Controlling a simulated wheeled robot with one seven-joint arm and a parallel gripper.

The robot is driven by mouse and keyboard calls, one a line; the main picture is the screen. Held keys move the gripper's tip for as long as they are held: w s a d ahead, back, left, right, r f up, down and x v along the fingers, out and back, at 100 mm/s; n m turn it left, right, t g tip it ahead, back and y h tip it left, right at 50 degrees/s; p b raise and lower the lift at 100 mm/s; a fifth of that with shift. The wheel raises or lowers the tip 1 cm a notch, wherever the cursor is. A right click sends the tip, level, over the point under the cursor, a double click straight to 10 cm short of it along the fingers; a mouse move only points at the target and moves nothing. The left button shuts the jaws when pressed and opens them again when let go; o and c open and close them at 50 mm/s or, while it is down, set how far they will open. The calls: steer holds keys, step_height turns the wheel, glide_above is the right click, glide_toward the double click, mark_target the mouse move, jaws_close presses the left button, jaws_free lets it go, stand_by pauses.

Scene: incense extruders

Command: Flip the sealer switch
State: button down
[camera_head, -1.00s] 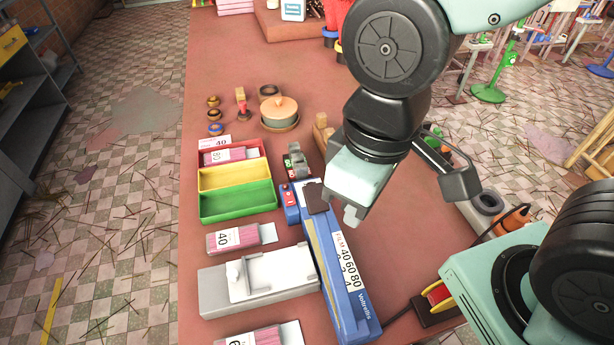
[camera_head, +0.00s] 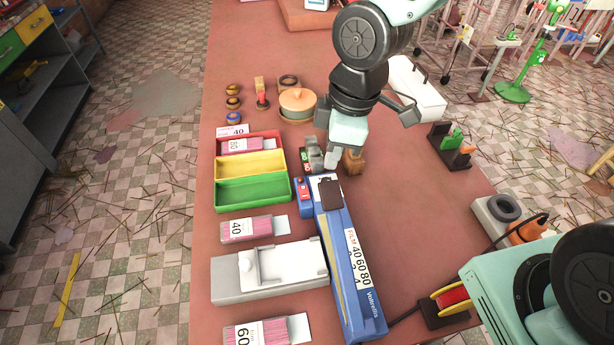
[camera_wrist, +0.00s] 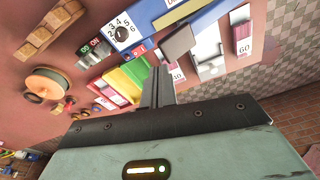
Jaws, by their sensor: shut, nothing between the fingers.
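The sealer (camera_head: 350,270) is a long blue box with a "FILM 40 60 80" label, lying along the table. A dark pad (camera_head: 331,194) covers part of its far end. A small blue block with a red part (camera_head: 303,188) sits at its left; I cannot tell surely whether that is the switch. In the wrist view, the sealer's white end face (camera_wrist: 125,30) shows a numbered black dial. My gripper (camera_head: 332,160) is shut and empty, just beyond the sealer's far end. Its fingers (camera_wrist: 158,85) point toward the trays and sealer in the wrist view.
Red, yellow and green trays (camera_head: 252,190) stand left of the sealer. A small grey device (camera_head: 312,155) and a wooden block (camera_head: 353,162) are close to my gripper. A lidded pot (camera_head: 297,103) stands beyond. A grey-white fixture (camera_head: 270,272) lies left of the sealer. The table to the right is mostly clear.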

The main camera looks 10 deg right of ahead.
steer(key=w+f+n+y, duration=0.1)
steer(key=w+f+n, duration=0.1)
steer(key=w, duration=0.4)
steer(key=shift+w+n+y, duration=0.2)
steer(key=shift+n+y, duration=0.1)
steer(key=shift+n, duration=0.2)
steer(key=shift+f, duration=0.15)
steer(key=p, duration=0.2)
glide_toward(303, 189)
steer(key=x, duration=0.5)
steer(key=shift+s+a, duration=0.15)
steer(key=shift+a, duration=0.1)
steer(key=shift+f, duration=0.75)
